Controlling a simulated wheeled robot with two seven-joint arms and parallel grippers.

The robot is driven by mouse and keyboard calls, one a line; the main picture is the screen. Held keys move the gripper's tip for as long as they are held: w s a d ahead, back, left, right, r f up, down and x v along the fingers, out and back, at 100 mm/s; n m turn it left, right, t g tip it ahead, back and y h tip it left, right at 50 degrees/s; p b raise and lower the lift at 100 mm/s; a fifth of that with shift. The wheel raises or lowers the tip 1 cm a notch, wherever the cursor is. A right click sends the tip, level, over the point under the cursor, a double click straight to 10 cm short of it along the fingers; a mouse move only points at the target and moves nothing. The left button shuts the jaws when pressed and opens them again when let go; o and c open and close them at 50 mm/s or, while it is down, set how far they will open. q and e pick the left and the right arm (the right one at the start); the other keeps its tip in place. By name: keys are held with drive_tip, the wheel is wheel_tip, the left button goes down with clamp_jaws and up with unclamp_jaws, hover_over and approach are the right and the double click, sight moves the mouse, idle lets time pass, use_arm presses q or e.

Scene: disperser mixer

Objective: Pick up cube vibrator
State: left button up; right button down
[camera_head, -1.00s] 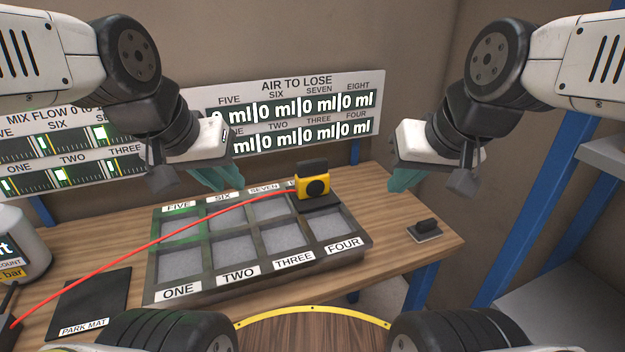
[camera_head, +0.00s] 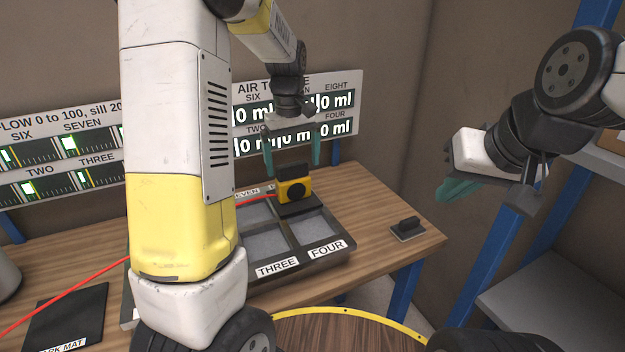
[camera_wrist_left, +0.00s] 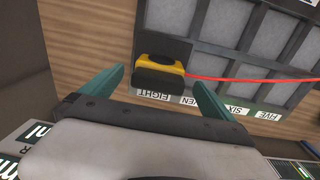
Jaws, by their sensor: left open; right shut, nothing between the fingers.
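The cube vibrator (camera_head: 294,189) is a yellow block with a black handle on top and a black round face, with a red cable. It sits on a dark plate over compartment EIGHT of the tray (camera_head: 340,258). My left gripper (camera_head: 292,160) is open and points down above and just behind the vibrator. In the left wrist view the vibrator (camera_wrist_left: 160,67) lies ahead, between the lines of the spread teal fingers (camera_wrist_left: 155,88), apart from them. My right gripper (camera_head: 458,190) is shut and empty, off to the right in the air.
A red cable (camera_head: 65,290) runs left from the vibrator. A small black block on a plate (camera_head: 408,229) lies right of the tray. The park mat (camera_head: 68,318) is at the left. Display boards (camera_head: 345,100) stand behind. My left arm hides much of the tray.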

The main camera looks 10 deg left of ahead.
sight(293, 186)
use_arm(q)
drive_tip(key=shift+w+f, duration=0.5)
drive_tip(key=shift+f, duration=0.4)
drive_tip(key=f, duration=0.7)
drive_tip(key=shift+a+f, duration=0.1)
drive_tip(key=shift+a, duration=0.15)
drive_tip(key=c, duration=2)
drive_tip(key=shift+o, duration=0.2)
